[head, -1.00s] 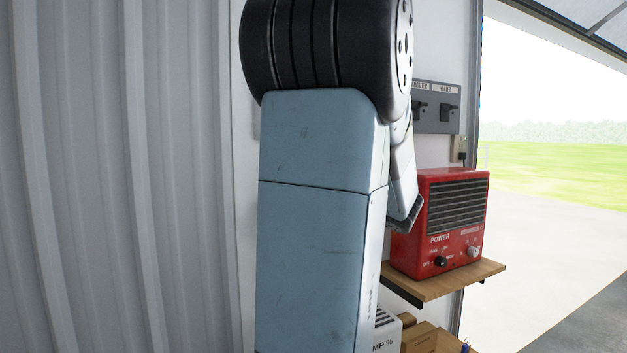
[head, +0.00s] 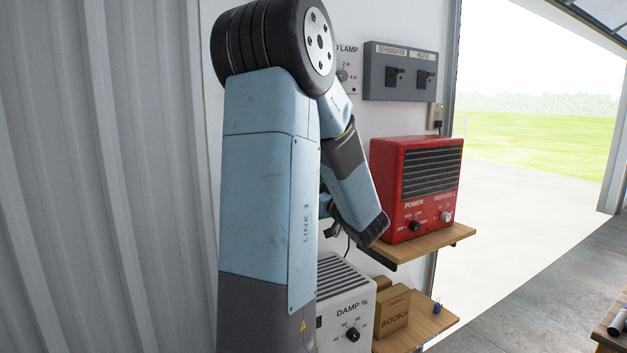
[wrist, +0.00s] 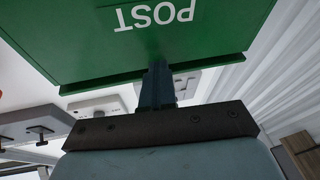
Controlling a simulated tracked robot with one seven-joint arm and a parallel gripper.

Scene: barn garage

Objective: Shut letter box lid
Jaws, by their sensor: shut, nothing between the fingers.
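The green letter box (wrist: 165,40) fills the upper part of the wrist view, with the word POST upside down on it. I cannot tell how far its lid stands open, or whether this face is the lid. My gripper (wrist: 157,75) is shut and empty, its dark fingers pointing at the green edge; whether they touch it is unclear.
A red heater (head: 415,188) stands on a wooden shelf (head: 425,243) close to my arm. Below are a white DAMP unit (head: 345,305) and a BOOKS box (head: 394,315). A grey switch panel (head: 400,72) is on the wall. Corrugated wall (head: 100,180) is at left, an open doorway at right.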

